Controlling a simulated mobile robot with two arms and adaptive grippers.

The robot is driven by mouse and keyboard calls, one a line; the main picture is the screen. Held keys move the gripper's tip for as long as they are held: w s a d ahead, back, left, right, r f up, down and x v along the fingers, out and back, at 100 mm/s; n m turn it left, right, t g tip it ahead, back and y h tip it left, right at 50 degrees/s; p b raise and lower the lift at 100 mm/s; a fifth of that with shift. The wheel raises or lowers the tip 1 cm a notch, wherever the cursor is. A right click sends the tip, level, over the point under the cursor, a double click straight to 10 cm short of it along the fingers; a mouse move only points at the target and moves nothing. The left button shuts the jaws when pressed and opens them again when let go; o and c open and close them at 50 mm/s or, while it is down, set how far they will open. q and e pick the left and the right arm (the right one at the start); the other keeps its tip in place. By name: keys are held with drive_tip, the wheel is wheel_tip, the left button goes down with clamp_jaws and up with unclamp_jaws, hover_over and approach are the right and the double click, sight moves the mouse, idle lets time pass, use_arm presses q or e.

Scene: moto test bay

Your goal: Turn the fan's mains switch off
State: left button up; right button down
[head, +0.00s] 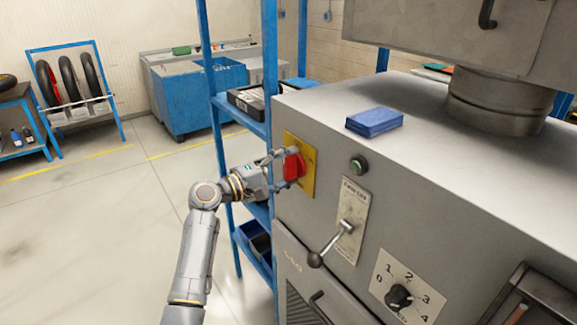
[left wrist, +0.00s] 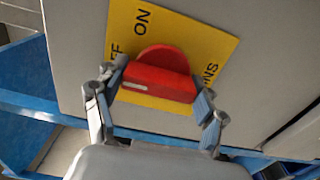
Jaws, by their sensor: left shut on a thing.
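The mains switch is a red rotary handle (head: 294,167) on a yellow plate (head: 308,183) at the left end of the grey cabinet's front. In the left wrist view the red handle (left wrist: 160,80) has a short white mark near its left end. On the yellow plate (left wrist: 180,34) I read "ON" above and part of "OFF" at the left; a word ending in "NS" is at the right. My left gripper (left wrist: 160,88) is shut on the handle, one finger at each end; it also shows in the head view (head: 284,169). My right gripper is not in view.
Right of the switch are a green button (head: 358,164), a lever (head: 316,259) and a numbered dial (head: 398,297). A blue block (head: 374,121) lies on the cabinet top. A blue shelf rack (head: 272,60) stands close behind my left gripper. The floor at left is clear.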

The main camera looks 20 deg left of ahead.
use_arm(q)
drive_tip(key=o, duration=1.2)
drive_tip(key=shift+c, duration=0.2)
drive_tip(key=shift+a, duration=0.1)
drive_tip(key=v, duration=1.2)
drive_tip(key=shift+f, duration=0.15)
